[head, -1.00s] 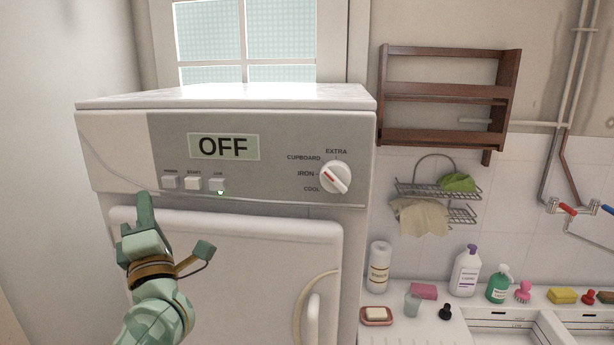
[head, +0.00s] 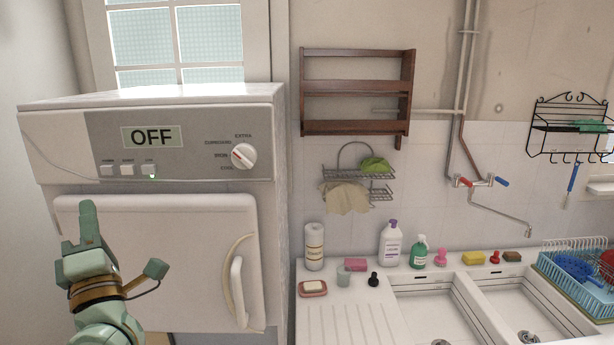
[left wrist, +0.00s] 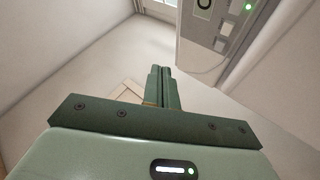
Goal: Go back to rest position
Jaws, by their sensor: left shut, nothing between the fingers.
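My left gripper (head: 88,222) is green and stands upright at the lower left of the head view, in front of the white dryer's door (head: 165,255). Its fingers are pressed together and empty. In the left wrist view the shut fingers (left wrist: 164,85) point away from the camera, with the wall and floor beyond. The dryer's grey control panel (head: 195,140) is above and to the right of the gripper. Its display (head: 152,137) reads OFF, and a small green light shows near the rightmost button (head: 149,170). My right gripper is not in view.
To the right is a sink counter (head: 345,325) with bottles, soap and sponges. A blue dish rack (head: 560,290) stands at the far right. A wooden shelf (head: 357,87) and a wire rack (head: 357,175) hang on the wall. A window (head: 175,40) is behind the dryer.

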